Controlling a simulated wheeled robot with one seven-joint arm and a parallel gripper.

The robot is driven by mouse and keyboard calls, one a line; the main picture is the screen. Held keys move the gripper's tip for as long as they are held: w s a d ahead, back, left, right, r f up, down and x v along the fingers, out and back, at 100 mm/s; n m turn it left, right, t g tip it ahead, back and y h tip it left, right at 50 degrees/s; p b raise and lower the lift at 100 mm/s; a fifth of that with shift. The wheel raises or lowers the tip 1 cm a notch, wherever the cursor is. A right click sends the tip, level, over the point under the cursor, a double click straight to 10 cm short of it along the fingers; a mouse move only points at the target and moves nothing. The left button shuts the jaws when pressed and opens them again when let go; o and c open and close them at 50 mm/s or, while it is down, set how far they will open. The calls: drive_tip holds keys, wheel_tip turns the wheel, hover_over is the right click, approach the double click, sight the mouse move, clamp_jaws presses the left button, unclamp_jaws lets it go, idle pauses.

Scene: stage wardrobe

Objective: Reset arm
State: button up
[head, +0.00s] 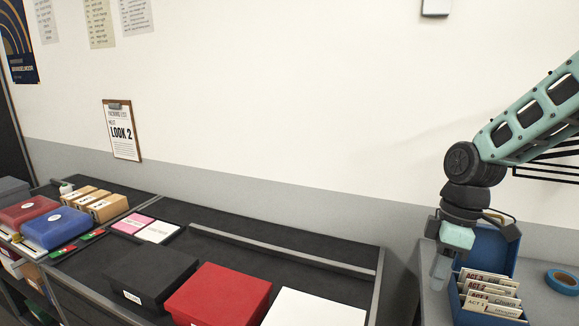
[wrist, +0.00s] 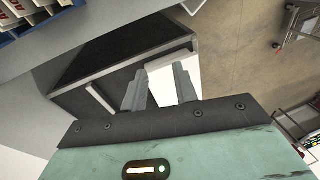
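My arm comes in from the right in the head view and bends down. My gripper (head: 441,266) hangs beside the left edge of a blue open box with upright index cards (head: 484,285). In the wrist view the two fingers of my gripper (wrist: 160,72) are apart, with nothing seen held between them. A white box (head: 315,309) lies on the dark counter; a white surface, probably this box, shows behind the fingers in the wrist view (wrist: 168,78).
The dark counter (head: 330,287) also bears a red box (head: 219,293) and a black box (head: 150,274). Blue and red boxes (head: 57,227) stand farther left. A tape roll (head: 562,281) lies right of the card box. A clipboard (head: 121,130) hangs on the wall. Open floor (wrist: 235,50) shows in the wrist view.

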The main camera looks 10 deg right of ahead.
drive_tip(key=s+a+r+m+t+h+b, duration=0.1)
drive_tip(key=s+a+m, duration=0.2)
drive_tip(key=s+a, duration=1.4)
drive_tip(key=a, duration=0.4)
drive_tip(key=shift+r+h, duration=0.3)
